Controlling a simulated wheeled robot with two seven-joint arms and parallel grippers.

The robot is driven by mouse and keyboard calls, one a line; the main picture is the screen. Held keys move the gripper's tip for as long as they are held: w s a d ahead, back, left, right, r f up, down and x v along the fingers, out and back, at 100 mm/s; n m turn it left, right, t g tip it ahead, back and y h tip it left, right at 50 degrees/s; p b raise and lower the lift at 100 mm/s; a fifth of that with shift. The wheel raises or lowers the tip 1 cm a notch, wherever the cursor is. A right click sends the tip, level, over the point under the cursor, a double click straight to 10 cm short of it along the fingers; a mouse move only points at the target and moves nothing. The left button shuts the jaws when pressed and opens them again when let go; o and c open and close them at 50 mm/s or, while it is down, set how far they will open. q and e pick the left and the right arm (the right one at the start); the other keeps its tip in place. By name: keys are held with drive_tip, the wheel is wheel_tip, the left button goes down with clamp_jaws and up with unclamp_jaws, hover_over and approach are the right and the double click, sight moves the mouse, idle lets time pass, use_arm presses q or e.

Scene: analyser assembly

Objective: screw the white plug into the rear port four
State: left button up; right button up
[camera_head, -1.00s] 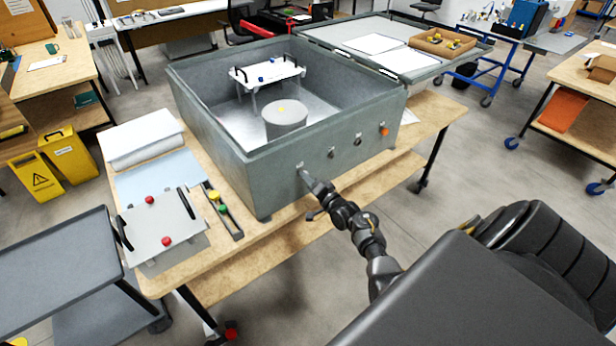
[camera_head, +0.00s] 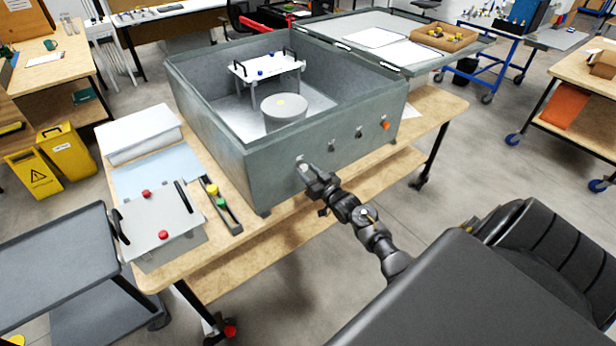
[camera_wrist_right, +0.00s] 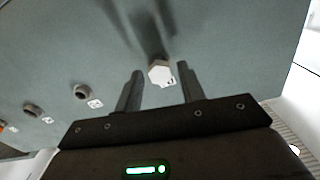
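A white hexagonal plug (camera_wrist_right: 159,72) sits at the wall of the grey-green box, at the port nearest the left end of the row in the head view. How deep it is seated cannot be told. My right gripper (camera_wrist_right: 160,80) is open, with its two dark fingers on either side of the plug and a visible gap to each. In the head view, my right gripper (camera_head: 305,170) is at the box wall (camera_head: 285,185), and the plug is tiny there. My left gripper is not in view.
Other ports on the same wall hold a dark fitting (camera_wrist_right: 82,91), another dark fitting (camera_wrist_right: 33,110) and an orange one (camera_head: 385,124). The box stands on a wooden bench (camera_head: 185,262). A plate with red knobs (camera_head: 160,228) lies left of it.

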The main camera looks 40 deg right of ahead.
drive_tip(key=n+b, duration=0.1)
drive_tip(key=n, duration=0.6)
drive_tip(key=shift+f, duration=0.15)
drive_tip(key=n+b, duration=0.1)
drive_tip(key=n, duration=0.3)
drive_tip(key=shift+d, duration=0.1)
drive_tip(key=n, duration=0.2)
drive_tip(key=shift+n, duration=0.3)
